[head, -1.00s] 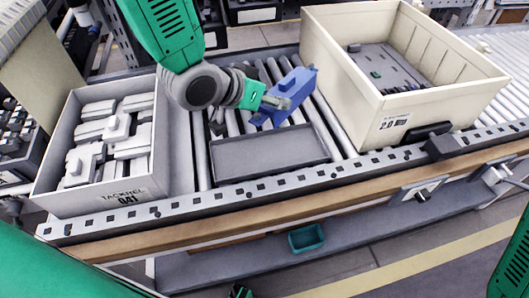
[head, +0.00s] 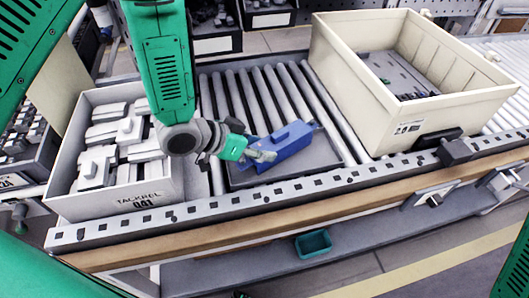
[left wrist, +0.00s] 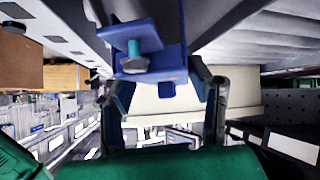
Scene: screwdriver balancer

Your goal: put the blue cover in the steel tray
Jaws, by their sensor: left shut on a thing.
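The blue cover (head: 288,146) is a long block-like piece with a raised tab at its far right end. My left gripper (head: 262,154) is shut on its left end. The cover is over the shallow grey steel tray (head: 322,157) on the rollers; whether it touches the tray floor is hard to tell. In the left wrist view the blue cover (left wrist: 152,66) sits between the dark fingers of my left gripper (left wrist: 165,95), with a bolt-like piece on it. My right gripper is not in view.
A grey box of white parts (head: 62,190), marked TACKREL 041, stands left of the tray. A large cream crate (head: 345,75) stands to the right. Bare rollers (head: 240,90) lie behind the tray, and a perforated rail (head: 210,208) runs along the front.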

